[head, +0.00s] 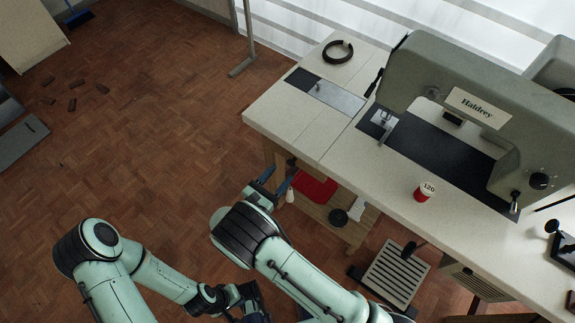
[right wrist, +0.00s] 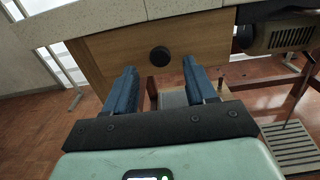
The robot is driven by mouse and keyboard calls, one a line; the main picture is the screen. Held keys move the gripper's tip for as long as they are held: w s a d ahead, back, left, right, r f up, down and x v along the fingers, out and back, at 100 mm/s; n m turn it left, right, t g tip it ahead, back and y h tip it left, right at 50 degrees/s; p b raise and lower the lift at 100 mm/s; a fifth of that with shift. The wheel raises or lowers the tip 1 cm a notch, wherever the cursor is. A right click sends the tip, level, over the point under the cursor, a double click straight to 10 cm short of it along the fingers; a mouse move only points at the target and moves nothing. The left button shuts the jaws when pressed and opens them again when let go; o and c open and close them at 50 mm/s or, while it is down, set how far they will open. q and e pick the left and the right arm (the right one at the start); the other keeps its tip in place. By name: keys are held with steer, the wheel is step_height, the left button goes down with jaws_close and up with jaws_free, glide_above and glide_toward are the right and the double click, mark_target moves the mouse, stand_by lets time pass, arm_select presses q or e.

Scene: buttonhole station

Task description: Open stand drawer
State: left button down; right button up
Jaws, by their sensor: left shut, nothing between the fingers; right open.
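The stand drawer's wooden front (right wrist: 110,50), with a round black knob (right wrist: 160,56), is under the worktop's edge in the right wrist view. I see no gap showing it pulled out. My right gripper (right wrist: 159,72) is open, its two blue fingers pointing at the front on either side of the knob in the picture, with nothing between them. In the head view, the right gripper (head: 273,182) is beside the wooden stand (head: 272,152) below the worktop; the knob cannot be made out there. My left gripper (head: 245,297) is shut and empty, low over the floor, partly hidden by my right arm.
A red tray (head: 315,186) and a black roll (head: 338,216) lie beneath. A slatted pedal (head: 397,272) stands right. Open floor lies left.

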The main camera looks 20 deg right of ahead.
mark_target(290, 164)
steer(key=x, duration=0.5)
jaws_close()
steer(key=shift+a, duration=0.15)
